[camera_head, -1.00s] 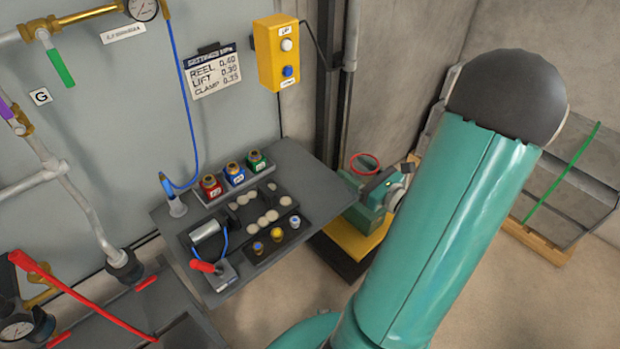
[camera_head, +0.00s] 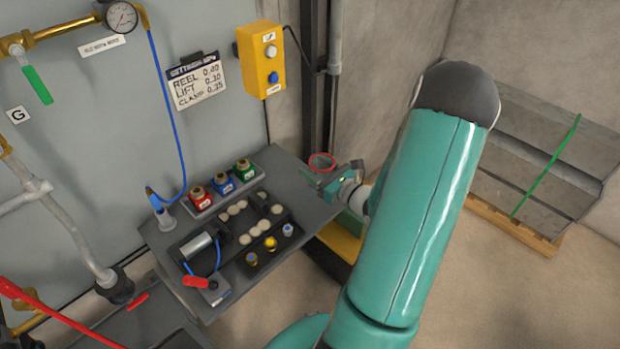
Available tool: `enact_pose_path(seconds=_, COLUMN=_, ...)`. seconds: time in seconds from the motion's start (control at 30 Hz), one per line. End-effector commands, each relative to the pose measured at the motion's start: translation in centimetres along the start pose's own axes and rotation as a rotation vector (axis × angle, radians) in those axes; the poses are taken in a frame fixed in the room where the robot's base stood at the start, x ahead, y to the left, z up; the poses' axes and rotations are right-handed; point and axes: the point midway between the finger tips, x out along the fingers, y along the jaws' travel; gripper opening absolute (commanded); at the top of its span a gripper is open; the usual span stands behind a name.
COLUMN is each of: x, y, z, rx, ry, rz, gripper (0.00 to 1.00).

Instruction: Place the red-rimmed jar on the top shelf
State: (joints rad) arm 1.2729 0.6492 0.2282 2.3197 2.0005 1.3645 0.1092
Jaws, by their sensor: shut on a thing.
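The red-rimmed jar (camera_head: 321,164) is a small clear or grey jar with a bright red ring at its top. It looks upright, held in the air near the right corner of the grey bench. My gripper (camera_head: 331,180) is shut on the jar from the right; its fingers are small and partly hidden here. My teal arm covers the area to the right of it. I cannot pick out a top shelf in this view.
The grey bench (camera_head: 168,240) bears red, blue and green bottles (camera_head: 222,183), pale discs and small pots. A yellow button box (camera_head: 261,58) hangs on the wall behind, near a vertical dark post. A yellow-topped base (camera_head: 338,243) stands below. Grey slabs (camera_head: 545,150) rest on a pallet at right.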

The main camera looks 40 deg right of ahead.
Motion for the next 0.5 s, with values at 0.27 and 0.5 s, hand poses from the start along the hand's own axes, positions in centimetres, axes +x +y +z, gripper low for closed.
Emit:
enact_pose_path(seconds=0.27, x=2.3, y=0.1, z=-2.5, rx=0.002, ry=0.000, rz=0.002, gripper=0.30)
enact_pose_path(seconds=0.5, x=2.6, y=0.1, z=-5.4, rx=0.002, ry=0.000, rz=0.000, gripper=0.30)
